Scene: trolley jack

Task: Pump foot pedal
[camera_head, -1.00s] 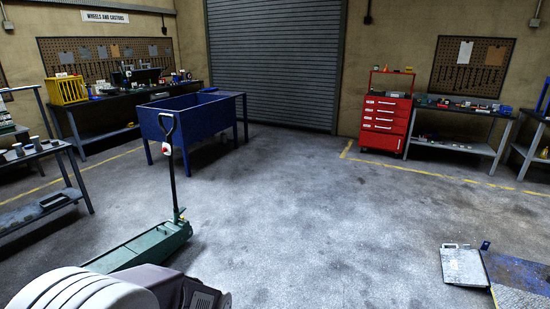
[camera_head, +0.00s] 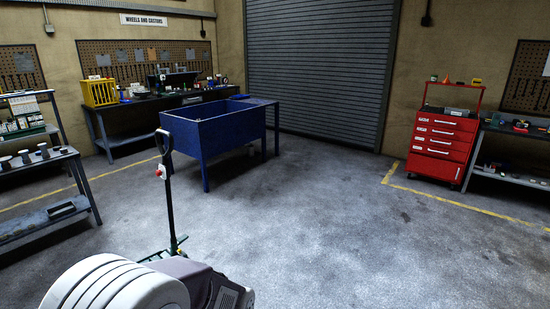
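The trolley jack (camera_head: 169,206) stands on the floor at lower left in the head view. Its tall dark handle is upright, with a loop grip at the top and a small red and white part below it. Only a little of its green body (camera_head: 161,252) shows at the handle's foot; the rest is hidden behind a pale ribbed part of mine and below the picture edge. Small parts stick out at the handle's base, but I cannot tell which is the foot pedal. Neither of my grippers is in view.
A blue bin on legs (camera_head: 229,133) stands behind the jack. A shelf bench (camera_head: 45,215) is at left, a dark workbench (camera_head: 140,135) at the back left. A red tool cabinet (camera_head: 438,150) stands at right. The floor (camera_head: 340,240) between is clear.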

